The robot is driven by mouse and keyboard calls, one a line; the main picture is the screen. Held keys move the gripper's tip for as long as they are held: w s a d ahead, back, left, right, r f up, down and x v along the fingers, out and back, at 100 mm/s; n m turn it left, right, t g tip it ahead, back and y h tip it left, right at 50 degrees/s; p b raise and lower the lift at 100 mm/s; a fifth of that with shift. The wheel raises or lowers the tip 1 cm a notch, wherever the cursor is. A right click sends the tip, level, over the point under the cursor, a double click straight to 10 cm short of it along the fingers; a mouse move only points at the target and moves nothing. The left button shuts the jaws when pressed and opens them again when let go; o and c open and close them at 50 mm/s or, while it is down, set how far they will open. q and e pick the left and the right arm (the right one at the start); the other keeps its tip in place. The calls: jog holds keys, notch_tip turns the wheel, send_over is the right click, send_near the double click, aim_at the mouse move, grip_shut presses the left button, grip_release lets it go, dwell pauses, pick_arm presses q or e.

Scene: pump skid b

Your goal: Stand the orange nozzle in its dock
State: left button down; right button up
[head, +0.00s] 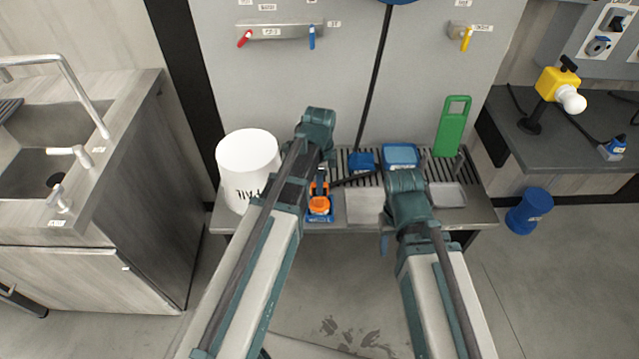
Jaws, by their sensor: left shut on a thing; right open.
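The orange nozzle (319,205) is at the front left of the slatted bench, partly hidden by my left arm. My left gripper (321,184) points down and is shut on the nozzle. A blue holder, apparently the dock (322,219), shows just under and around the nozzle. I cannot tell whether the nozzle is seated in it or only above it. A black hose runs from beside the nozzle toward a blue block (362,162). My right gripper (384,243) is open and seems empty near the bench's front edge, mostly hidden by its own wrist.
A white pail (247,165) stands left of my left arm. A grey box (364,206), a blue-topped container (401,155), a green holder (453,126) and a grey tray (447,195) are on the bench (482,208). A blue bucket (529,211) stands on the floor at right.

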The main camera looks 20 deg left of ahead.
pick_arm(q)
jog(key=shift+f, duration=0.25)
jog(key=c, duration=0.6)
grip_release()
jog(key=shift+c, duration=0.2)
jog(key=shift+r, duration=0.15)
notch_tip(320, 180, up, 14)
jog(key=p, duration=1.3)
jog(key=shift+f, duration=0.2)
jog(key=s+d+n+y, duration=0.1)
jog(key=s+d+n, duration=0.9)
jog(key=s, duration=0.4)
jog(key=shift+s+d+n, duration=0.15)
jog(key=shift+d+n, duration=0.1)
jog(key=shift+n, duration=0.25)
